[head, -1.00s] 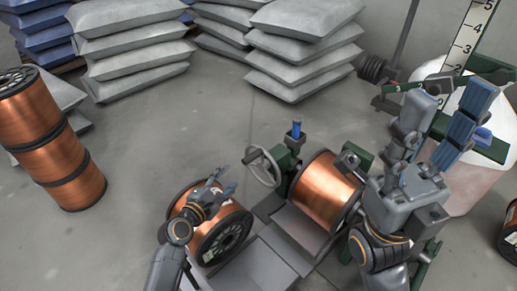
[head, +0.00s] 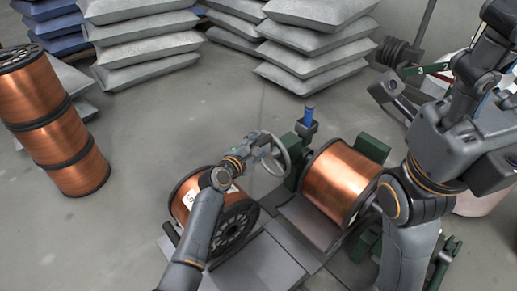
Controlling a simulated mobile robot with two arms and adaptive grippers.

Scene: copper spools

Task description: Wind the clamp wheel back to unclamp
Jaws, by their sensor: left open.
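The clamp wheel (head: 286,158) is a grey handwheel on the left side of the green clamp stand (head: 307,132), which has a blue-topped post. My left gripper (head: 259,144) is open at the wheel's upper left rim. Its fingers overlap the rim in the picture, and I cannot tell whether they touch it. A copper spool (head: 340,182) lies on its side in the stand, right of the wheel. My right arm fills the right side; its gripper (head: 440,85) is only partly distinguishable there, and its jaw state is unclear.
Another copper spool (head: 232,228) lies below my left gripper, partly behind my left forearm. Grey plates (head: 262,262) lie in front. A stack of copper spools (head: 62,140) stands at the left. Grey sacks (head: 318,45) are piled at the back. The floor between is clear.

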